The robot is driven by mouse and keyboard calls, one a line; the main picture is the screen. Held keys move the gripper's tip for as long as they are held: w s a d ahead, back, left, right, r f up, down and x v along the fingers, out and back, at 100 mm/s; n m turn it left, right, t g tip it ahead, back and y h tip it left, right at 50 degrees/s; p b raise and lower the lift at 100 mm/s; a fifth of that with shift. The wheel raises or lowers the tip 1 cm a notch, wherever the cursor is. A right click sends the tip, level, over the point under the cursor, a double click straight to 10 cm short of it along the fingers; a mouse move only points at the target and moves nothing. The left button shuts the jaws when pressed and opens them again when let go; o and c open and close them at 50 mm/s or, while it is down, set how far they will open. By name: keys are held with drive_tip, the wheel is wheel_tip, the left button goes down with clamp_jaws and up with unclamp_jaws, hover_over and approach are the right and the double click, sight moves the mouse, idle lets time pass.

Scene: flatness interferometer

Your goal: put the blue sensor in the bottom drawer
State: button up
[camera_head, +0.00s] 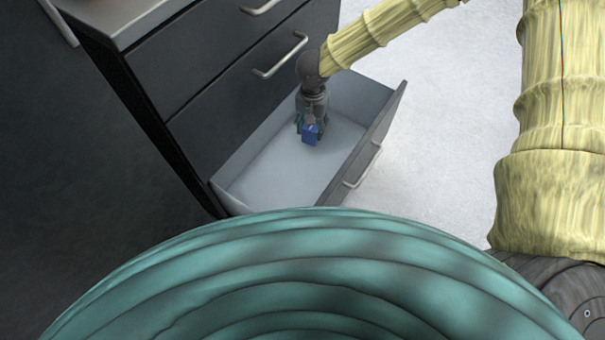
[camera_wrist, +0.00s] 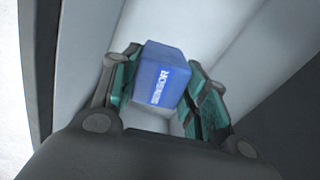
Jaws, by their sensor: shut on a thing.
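The blue sensor (camera_head: 310,134) is a small box held at the end of my gripper (camera_head: 309,124), over the inside of the open bottom drawer (camera_head: 253,182). I cannot tell whether the sensor touches the drawer floor.
The dark cabinet has closed drawers (camera_head: 210,50) with metal handles above the open one. The bottom drawer's front panel (camera_head: 372,145) stands out to the right, with pale floor (camera_head: 445,130) beyond it. Bare drawer floor lies left of and below the sensor.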

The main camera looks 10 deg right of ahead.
drive_tip(key=f+b, duration=0.6)
drive_tip(key=f, duration=0.3)
drive_tip(key=w+a+f+m+b, duration=0.1)
drive_tip(key=f+b, duration=0.6)
drive_tip(key=f, duration=0.1)
drive_tip(key=f+m+b, duration=0.1)
drive_tip(key=f+b, duration=0.5)
drive_tip(key=f, duration=0.3)
drive_tip(key=shift+w+a+f+b, duration=0.15)
drive_tip(key=shift+a+f+b, duration=0.2)
drive_tip(key=shift+a+b, duration=0.05)
drive_tip(key=shift+r, duration=0.1)
drive_tip(key=o, duration=1.2)
drive_tip(key=shift+c, duration=0.2)
wheel_tip(320, 180, up, 12)
drive_tip(key=p, duration=0.6)
